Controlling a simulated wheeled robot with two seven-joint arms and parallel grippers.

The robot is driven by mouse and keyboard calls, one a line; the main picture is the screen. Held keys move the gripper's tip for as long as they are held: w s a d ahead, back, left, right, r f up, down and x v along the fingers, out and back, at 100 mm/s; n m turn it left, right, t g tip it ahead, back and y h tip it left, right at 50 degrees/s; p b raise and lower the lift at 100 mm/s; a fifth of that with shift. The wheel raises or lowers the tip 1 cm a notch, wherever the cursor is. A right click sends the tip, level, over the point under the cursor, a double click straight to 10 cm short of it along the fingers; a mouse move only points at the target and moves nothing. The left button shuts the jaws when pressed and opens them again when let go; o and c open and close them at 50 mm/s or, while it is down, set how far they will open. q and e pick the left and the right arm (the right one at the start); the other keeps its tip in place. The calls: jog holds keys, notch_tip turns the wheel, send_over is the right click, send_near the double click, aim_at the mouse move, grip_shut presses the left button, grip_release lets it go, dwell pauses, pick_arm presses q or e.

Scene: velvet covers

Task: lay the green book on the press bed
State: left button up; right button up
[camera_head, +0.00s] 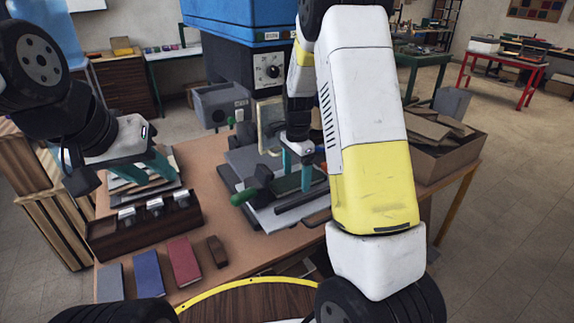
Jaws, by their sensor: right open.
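The green book (293,186) is a dark green flat shape, lying low over the grey plates of the press bed (262,217). My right arm hides part of it. My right gripper (296,174) points down at it with its two teal fingers apart, one on each side of the book's visible part; I cannot tell whether they touch it. My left gripper (150,168) is raised at the left, above a stack of boards. Its teal fingertips are partly hidden, and I cannot make out its opening.
A grey book (110,284), a blue book (147,274), a red book (184,262) and a small brown block (217,251) lie along the table's front left. A dark wooden rack (146,228) stands behind them. The press has a green-tipped handle (243,197). A board-filled box (443,155) sits at right.

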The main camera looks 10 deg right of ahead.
jog(key=shift+w+r, duration=0.1)
notch_tip(320, 180, up, 7)
jog(key=shift+r, duration=0.3)
jog(key=s+r+n+t, duration=0.2)
jog(key=s+r+n, duration=0.2)
jog(key=s, duration=0.4)
jog(key=s+a+r+n+t+y, duration=0.1)
jog(key=s+r+n+t, duration=0.1)
jog(key=s+r+n, duration=0.3)
jog(key=s+a+r+n+t+y, duration=0.1)
jog(key=s+r+n, duration=0.4)
jog(key=s, duration=0.6)
jog(key=shift+s+n+t, duration=0.3)
jog(key=shift+s+t, duration=0.1)
jog(key=shift+t, duration=0.2)
jog(key=shift+r, duration=0.1)
